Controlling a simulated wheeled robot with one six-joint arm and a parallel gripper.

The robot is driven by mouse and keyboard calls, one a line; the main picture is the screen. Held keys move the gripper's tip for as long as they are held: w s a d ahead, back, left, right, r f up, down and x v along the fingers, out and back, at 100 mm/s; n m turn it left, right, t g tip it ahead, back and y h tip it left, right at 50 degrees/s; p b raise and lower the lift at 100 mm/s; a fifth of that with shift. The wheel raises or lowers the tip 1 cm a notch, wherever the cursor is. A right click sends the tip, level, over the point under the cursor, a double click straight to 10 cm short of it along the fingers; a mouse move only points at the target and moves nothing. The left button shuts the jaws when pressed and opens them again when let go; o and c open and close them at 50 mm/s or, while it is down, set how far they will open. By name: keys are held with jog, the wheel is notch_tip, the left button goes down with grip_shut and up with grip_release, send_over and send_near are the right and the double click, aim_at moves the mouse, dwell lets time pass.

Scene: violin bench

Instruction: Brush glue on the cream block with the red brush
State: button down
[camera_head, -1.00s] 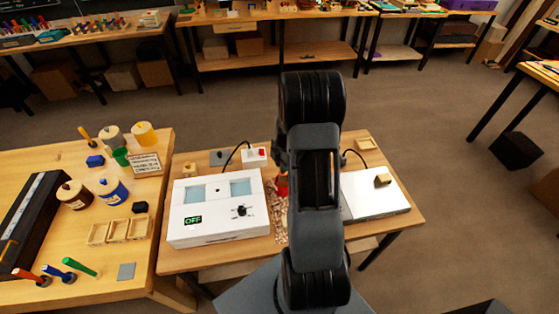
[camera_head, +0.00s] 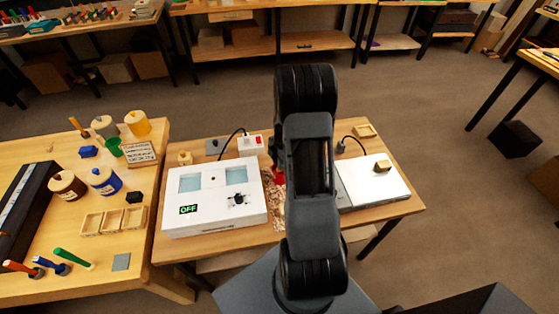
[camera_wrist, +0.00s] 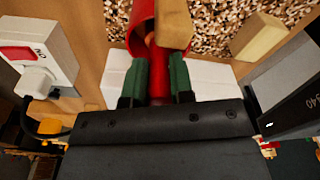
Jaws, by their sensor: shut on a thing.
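My gripper (camera_wrist: 158,85), with green fingers, is shut on a red rod (camera_wrist: 158,72), which looks like the handle of the red brush. Just past it in the wrist view is a rounded red holder or pot (camera_wrist: 143,20); I cannot tell whether the rod stands in it. A wooden piece (camera_wrist: 175,22) partly covers it. A cream block (camera_wrist: 257,37) lies at the edge of brown chips, right of my gripper and apart from it. In the head view my arm hides the gripper; a bit of red (camera_head: 278,176) shows beside it.
A white box marked OFF (camera_head: 215,220) stands left of my arm. A flat device (camera_head: 365,190) bearing a small wooden block (camera_head: 382,166) is on the right. A white switch box (camera_wrist: 38,48) is close on the left. The left bench holds jars (camera_head: 105,180) and colored-handled tools (camera_head: 72,258).

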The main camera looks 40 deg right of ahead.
jog(key=shift+f+b, duration=0.6)
jog(key=shift+b, duration=0.25)
dwell(2.4)
jog(key=shift+r, duration=0.1)
jog(key=shift+r+p, duration=1.9)
jog(key=shift+r, duration=1.6)
jog(key=shift+a, duration=0.1)
